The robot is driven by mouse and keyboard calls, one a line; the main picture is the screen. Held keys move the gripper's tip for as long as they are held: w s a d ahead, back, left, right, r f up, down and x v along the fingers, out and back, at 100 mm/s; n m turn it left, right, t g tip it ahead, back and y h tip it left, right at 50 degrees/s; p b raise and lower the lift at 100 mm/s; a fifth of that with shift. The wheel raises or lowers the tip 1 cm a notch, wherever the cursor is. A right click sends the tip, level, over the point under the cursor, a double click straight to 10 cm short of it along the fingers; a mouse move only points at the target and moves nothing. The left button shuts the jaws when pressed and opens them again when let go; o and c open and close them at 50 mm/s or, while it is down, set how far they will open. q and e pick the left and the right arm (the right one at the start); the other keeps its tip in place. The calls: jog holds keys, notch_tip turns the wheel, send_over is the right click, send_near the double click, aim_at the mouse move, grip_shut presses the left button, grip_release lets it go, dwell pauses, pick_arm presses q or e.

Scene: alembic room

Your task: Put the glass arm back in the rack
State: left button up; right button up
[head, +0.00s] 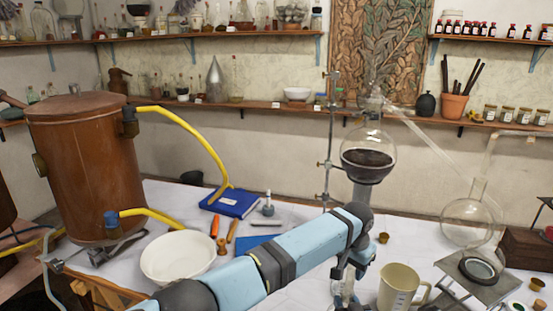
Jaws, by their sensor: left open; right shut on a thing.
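A glass arm, a long clear tube (425,135), slopes down to the right from the top of the round flask (367,157) of dark liquid. Its lower end is near the neck of a clear round flask (470,221) at the right. I cannot tell whether this is the task's glass arm. My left gripper (344,276) is open and points down over the table, left of the beige jug. A clear glass piece shows just below it; I cannot tell whether they touch. My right gripper and what it holds are not in view. I cannot make out a rack.
A beige jug (399,288) and a metal tripod stand (478,275) are on the right. A white bowl (178,257), a blue book (234,202) and a copper vessel (82,165) with yellow hoses are on the left. A metal stand rod (328,130) rises behind.

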jog(key=shift+s+f, duration=0.2)
jog(key=shift+f, duration=0.4)
pick_arm(q)
grip_shut()
notch_tip(320, 180, up, 6)
jog(key=shift+r, duration=0.15)
dwell(1.2)
jog(key=shift+r, duration=0.15)
pick_arm(e)
jog(key=o, duration=0.9)
pick_arm(q)
jog(key=shift+w, duration=0.15)
pick_arm(e)
jog(key=shift+w+r, duration=0.1)
jog(key=shift+w, duration=0.1)
